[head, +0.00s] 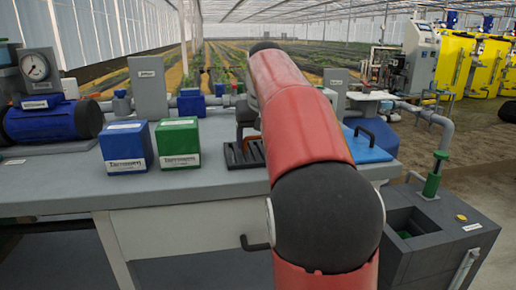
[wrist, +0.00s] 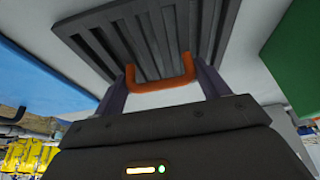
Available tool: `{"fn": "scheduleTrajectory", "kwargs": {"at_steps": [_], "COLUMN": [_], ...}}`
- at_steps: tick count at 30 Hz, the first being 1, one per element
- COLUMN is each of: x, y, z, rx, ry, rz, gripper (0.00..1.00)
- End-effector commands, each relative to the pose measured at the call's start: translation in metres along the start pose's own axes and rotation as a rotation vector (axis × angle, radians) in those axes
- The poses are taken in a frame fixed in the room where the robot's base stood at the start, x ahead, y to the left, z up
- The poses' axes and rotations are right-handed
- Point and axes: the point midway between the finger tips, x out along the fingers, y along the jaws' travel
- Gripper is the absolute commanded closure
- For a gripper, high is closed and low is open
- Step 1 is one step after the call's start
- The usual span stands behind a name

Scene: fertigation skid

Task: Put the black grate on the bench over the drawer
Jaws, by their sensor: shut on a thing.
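The black grate (wrist: 150,40) has long slots and an orange handle (wrist: 160,86) at its near edge. In the wrist view, my gripper (wrist: 160,92) is shut on this handle, with one finger at each end of it. In the head view the grate (head: 243,154) is at the bench top (head: 60,182), partly hidden behind my red and black arm. I cannot tell whether it touches the bench. The drawer (head: 185,236) is the pale front below the bench top, with a dark handle (head: 256,243) at its right; it looks shut.
A blue box (head: 127,147) and a green box (head: 178,144) stand left of the grate. A blue plate with a black handle (head: 368,146) lies right of my arm. Grey pipes and a pump (head: 50,122) line the back. The bench's front left is clear.

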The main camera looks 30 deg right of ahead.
Motion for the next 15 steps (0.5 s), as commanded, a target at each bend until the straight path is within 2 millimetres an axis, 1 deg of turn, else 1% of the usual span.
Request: {"fn": "scheduleTrajectory", "kwargs": {"at_steps": [6, 10, 11, 15], "x": [-0.0017, 0.002, 0.0018, 0.0014], "y": [0.0002, 0.0002, 0.0002, 0.0002], "z": [-0.0006, 0.001, 0.0008, 0.0006], "rx": [0.0, 0.0, 0.0, 0.0], "ry": [0.002, 0.001, 0.001, 0.001], "rz": [0.0, 0.0, 0.0, 0.0], "gripper": [0.54, 0.54, 0.23, 0.05]}}
